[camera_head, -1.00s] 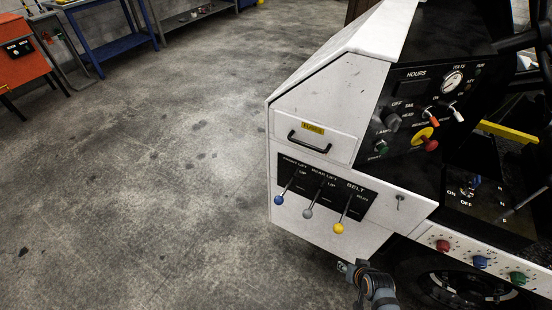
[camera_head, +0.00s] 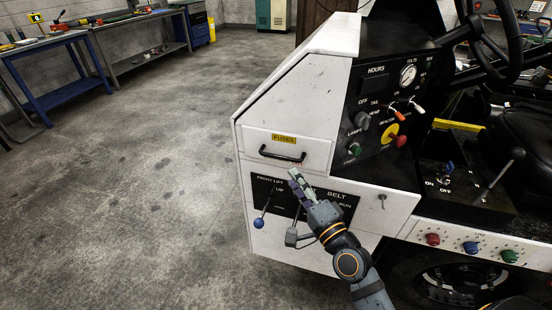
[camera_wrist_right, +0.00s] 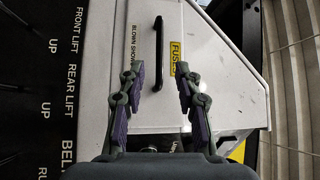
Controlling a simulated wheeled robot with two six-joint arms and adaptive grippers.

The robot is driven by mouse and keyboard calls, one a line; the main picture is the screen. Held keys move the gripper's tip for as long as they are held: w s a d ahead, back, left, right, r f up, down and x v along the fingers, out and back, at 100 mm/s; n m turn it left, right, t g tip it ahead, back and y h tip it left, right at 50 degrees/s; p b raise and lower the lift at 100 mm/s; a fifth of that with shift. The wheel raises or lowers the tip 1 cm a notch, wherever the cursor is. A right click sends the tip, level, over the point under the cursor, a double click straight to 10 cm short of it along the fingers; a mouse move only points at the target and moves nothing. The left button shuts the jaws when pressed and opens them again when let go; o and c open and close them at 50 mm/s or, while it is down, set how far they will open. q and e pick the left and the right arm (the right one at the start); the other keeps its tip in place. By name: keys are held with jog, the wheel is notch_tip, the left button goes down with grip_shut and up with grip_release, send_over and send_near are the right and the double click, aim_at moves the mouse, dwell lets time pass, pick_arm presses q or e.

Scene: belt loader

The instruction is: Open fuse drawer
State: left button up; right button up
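The fuse drawer (camera_head: 310,155) is a white panel with a yellow FUSES label (camera_head: 284,138) and a black bar handle (camera_head: 282,155). It looks shut, flush in the white side of the loader. My right gripper (camera_head: 294,176) is in front of the panel, just below and right of the handle. In the right wrist view, my right gripper's purple-padded fingers (camera_wrist_right: 157,85) are spread apart and empty. The handle (camera_wrist_right: 158,52) shows between and beyond the fingertips, apart from them, with the drawer front (camera_wrist_right: 142,75) behind. My left gripper is not in view.
Below the drawer is a black lever panel (camera_head: 262,186) with a blue-knobbed lever (camera_head: 259,222); my arm hides part of it. Right of the drawer are switches and a yellow-and-red knob (camera_head: 396,138). Open floor (camera_head: 150,200) lies left.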

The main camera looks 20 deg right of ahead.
aim_at(278, 156)
jog(key=p+x, duration=0.1)
jog(key=x, duration=0.9)
jog(key=shift+f, duration=0.1)
grip_shut()
